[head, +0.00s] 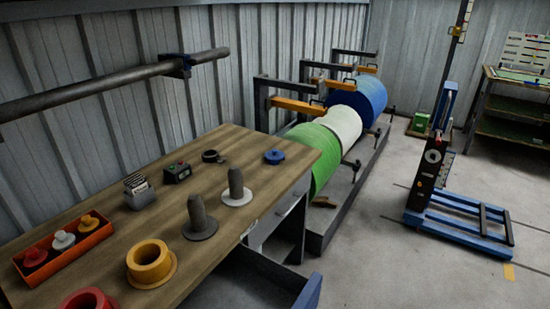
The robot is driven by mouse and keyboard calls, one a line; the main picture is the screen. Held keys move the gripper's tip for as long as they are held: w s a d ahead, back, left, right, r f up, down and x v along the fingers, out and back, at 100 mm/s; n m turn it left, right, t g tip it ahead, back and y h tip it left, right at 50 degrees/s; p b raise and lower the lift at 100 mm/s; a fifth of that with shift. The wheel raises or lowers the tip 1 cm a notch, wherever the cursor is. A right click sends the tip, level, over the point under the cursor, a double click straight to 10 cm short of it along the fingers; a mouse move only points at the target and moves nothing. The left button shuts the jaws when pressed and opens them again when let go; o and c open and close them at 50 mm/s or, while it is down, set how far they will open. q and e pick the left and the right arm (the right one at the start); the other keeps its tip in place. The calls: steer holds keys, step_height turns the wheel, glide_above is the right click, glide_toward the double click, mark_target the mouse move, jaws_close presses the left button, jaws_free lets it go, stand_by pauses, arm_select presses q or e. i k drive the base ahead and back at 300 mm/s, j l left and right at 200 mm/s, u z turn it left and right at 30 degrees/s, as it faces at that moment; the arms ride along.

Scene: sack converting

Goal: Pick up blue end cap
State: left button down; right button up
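The blue end cap (274,156) is a small round blue piece lying on the wooden workbench (225,150), near its far right corner. Nothing touches it and bare wood surrounds it. Neither of my grippers shows in the head view.
A yellow flanged ring (150,263) and an orange tray (62,250) are nearer. Large rolls (340,122) stand beyond; open floor lies right.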

mark_target(274, 156)
steer(key=u, duration=0.55)
steer(key=i+l+u, duration=0.15)
steer(key=l+u, duration=1.15)
